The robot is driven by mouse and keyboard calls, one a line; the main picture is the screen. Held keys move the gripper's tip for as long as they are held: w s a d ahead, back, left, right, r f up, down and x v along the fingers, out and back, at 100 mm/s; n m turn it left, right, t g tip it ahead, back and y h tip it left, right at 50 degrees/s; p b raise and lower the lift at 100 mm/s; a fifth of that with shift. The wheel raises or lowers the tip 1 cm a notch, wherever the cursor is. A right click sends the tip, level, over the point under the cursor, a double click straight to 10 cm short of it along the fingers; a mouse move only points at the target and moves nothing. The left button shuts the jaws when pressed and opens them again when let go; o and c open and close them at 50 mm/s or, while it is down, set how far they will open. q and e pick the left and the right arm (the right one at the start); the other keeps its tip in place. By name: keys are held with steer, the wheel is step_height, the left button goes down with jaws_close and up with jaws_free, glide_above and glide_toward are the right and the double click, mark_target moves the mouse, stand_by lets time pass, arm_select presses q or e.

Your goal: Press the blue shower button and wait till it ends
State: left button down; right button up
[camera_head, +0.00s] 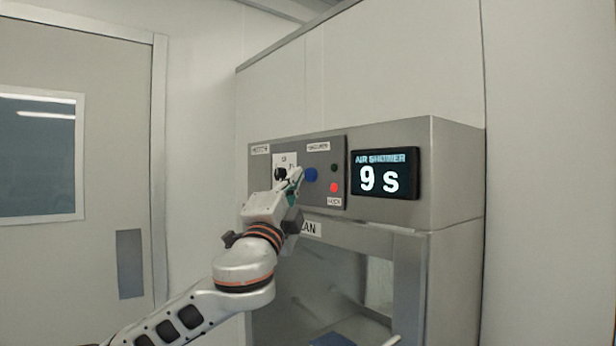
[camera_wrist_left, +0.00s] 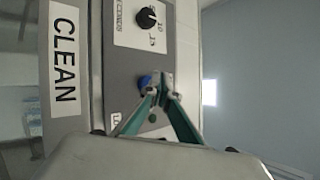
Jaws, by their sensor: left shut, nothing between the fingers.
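The blue button (camera_head: 311,174) sits on the grey control panel of the metal cabinet. It also shows in the left wrist view (camera_wrist_left: 145,83), partly covered by my fingertips. My left gripper (camera_head: 296,176) is shut and empty, with its tips at or just in front of the blue button; I cannot tell whether they touch it. In the left wrist view the closed fingertips (camera_wrist_left: 161,78) overlap the button's edge. The display (camera_head: 384,174) right of the panel reads "AIR SHOWER 9 s". My right gripper is not in view.
A black rotary knob (camera_head: 280,174) is left of the button. A red light (camera_head: 334,188) and a small dark green light (camera_head: 334,168) are to its right. Below is the cabinet's open chamber (camera_head: 330,280). A closed door (camera_head: 75,180) with a window stands at the left.

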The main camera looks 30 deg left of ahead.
arm_select(q)
steer(key=shift+s, duration=0.1)
steer(key=s, duration=0.1)
steer(key=s+a, duration=0.1)
steer(key=s, duration=0.1)
steer(key=s+a, duration=0.1)
steer(key=shift+s, duration=0.3)
stand_by(0.4)
